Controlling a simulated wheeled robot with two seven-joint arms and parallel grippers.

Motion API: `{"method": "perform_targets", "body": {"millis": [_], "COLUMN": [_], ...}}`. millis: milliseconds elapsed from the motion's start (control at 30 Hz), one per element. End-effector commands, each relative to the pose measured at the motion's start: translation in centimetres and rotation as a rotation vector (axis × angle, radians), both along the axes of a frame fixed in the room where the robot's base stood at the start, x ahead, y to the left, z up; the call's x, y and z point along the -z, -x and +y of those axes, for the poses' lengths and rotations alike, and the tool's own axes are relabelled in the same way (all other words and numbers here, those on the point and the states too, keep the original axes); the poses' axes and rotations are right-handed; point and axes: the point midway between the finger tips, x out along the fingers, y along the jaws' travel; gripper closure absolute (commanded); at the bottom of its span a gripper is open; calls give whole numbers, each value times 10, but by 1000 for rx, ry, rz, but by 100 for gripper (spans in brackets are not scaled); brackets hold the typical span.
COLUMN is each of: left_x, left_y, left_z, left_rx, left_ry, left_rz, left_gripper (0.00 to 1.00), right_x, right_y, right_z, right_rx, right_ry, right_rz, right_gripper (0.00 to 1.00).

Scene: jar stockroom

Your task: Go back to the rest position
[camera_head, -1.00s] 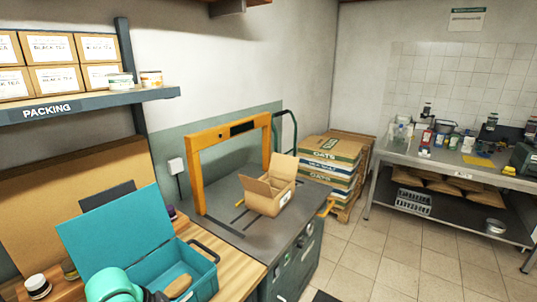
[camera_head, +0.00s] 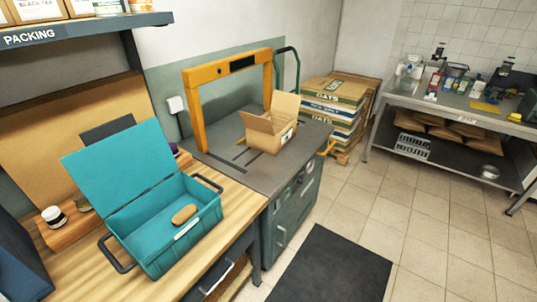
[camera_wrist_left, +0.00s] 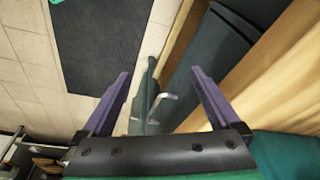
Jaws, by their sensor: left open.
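My left gripper (camera_wrist_left: 160,100) shows in the left wrist view with its two purple fingers spread wide. Nothing is between the fingers; the floor and a dark cabinet side lie beyond them. Neither of my grippers shows in the head view. My right gripper is in no view.
An open teal box (camera_head: 165,235) with a brown item (camera_head: 184,214) inside stands on the wooden bench (camera_head: 75,272). An open carton (camera_head: 268,136) sits on the grey machine top (camera_head: 225,165) by an orange frame (camera_head: 196,112). A dark mat (camera_head: 332,268) lies on open floor.

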Motion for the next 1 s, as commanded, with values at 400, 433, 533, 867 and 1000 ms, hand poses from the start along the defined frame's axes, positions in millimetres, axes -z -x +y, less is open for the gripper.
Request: {"method": "perform_targets", "body": {"millis": [400,433,533,867,1000], "left_x": [290,302,324,330,330], "left_y": [133,147,183,199,199], "left_z": [19,22,29,32,32], "left_rx": [27,29,35,38,38], "left_ry": [-15,-16,-19,-20,-20], "left_rz": [133,140,156,161,161], "left_gripper": [4,4,4,4,4], "right_x": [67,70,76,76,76], "right_y": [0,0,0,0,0], "right_z": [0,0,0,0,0], "right_rx": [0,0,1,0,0], "right_ry": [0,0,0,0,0], "right_rz": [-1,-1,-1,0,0], "right_gripper": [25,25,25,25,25]}}
